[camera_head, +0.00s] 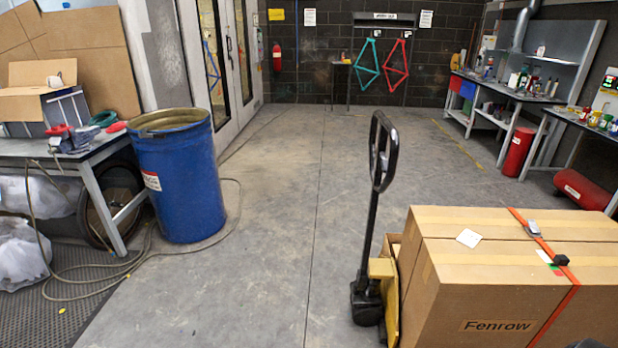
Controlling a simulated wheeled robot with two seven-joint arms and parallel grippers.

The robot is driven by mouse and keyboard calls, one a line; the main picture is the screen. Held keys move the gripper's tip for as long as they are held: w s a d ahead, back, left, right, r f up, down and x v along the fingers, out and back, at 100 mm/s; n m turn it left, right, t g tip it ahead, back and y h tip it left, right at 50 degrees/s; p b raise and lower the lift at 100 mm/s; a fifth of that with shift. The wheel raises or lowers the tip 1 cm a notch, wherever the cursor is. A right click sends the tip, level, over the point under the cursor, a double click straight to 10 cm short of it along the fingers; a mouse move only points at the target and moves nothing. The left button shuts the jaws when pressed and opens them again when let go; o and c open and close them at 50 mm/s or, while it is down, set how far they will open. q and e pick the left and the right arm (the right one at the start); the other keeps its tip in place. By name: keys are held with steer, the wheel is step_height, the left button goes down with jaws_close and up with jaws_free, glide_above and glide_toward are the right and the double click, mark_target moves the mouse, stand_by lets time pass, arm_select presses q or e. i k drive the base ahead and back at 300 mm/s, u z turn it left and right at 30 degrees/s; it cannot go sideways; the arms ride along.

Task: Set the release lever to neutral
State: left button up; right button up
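A pallet jack stands right of centre, with its black loop handle (384,150) upright on a dark shaft (370,235) and a yellow body (385,290) low down. A small greyish part shows inside the loop, low in it; it may be the release lever, but it is too small to tell its position. Neither of my grippers can be made out in the view. A small dark shape at the bottom right edge is too cut off to identify.
A large strapped carton (480,290) marked Fenrow stands right of the jack. A blue drum (180,180) and a cluttered bench (75,150) are on the left, with a hose (100,280) on the floor. The concrete floor (270,250) between drum and jack is clear.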

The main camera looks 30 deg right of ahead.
mark_target(382, 156)
steer(key=z, duration=0.85)
steer(key=k, duration=0.1)
steer(key=u, duration=1.75)
steer(key=i, duration=1.4)
steer(key=z, duration=0.5)
steer(key=i, duration=0.75)
steer(key=z, duration=1.35)
steer(key=i, duration=0.65)
steer(key=z, duration=0.65)
